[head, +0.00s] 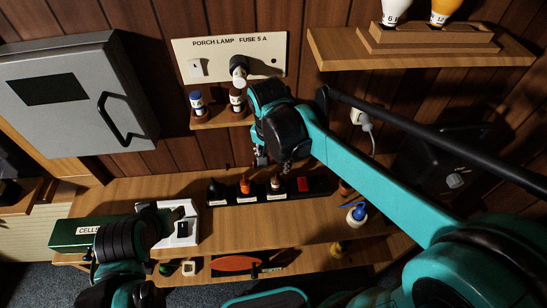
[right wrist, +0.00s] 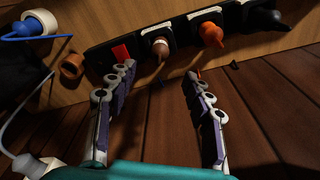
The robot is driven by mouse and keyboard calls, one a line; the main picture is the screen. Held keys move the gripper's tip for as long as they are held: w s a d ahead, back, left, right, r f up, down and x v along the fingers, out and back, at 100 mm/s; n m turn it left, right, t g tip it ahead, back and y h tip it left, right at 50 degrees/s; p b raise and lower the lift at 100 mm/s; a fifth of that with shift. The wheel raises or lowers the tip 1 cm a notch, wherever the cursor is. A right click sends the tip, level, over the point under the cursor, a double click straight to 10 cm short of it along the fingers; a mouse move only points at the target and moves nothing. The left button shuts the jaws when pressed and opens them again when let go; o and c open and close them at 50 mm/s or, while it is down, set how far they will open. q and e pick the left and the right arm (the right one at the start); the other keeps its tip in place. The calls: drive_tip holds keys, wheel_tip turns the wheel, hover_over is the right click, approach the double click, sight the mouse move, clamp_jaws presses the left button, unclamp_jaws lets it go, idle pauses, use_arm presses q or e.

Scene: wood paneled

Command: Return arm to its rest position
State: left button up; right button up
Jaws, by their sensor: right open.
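My right arm (head: 375,170) reaches in from the right across the wall. Its gripper (head: 272,160) hangs above the back of the bench, in front of the wood paneling. In the right wrist view my right gripper (right wrist: 160,72) has its two purple-padded fingers spread, with nothing between them. A black rack with small items lies past the fingertips, and the fingers look apart from it. My left arm (head: 120,242) shows at the lower left, beside the green box. Its fingers cannot be made out clearly.
The black rack (head: 240,199) holds several small bottles and a red block (head: 302,184). A white box (head: 187,226) and green box (head: 75,233) stand left of it. A porch lamp panel (head: 222,55), small shelf (head: 222,120), grey cabinet (head: 70,95) and upper shelf (head: 400,60) crowd the wall.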

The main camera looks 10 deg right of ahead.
drive_tip(key=s+d+f+n+t+b, duration=0.4)
drive_tip(key=s+d+f+n+t, duration=0.1)
drive_tip(key=s, duration=0.4)
drive_tip(key=shift+s+d+f+n+t+y+b, duration=0.15)
drive_tip(key=shift+d+f+n+t+y+b, duration=0.25)
drive_tip(key=shift+d+n, duration=0.7)
drive_tip(key=shift+a, duration=0.15)
idle(1.0)
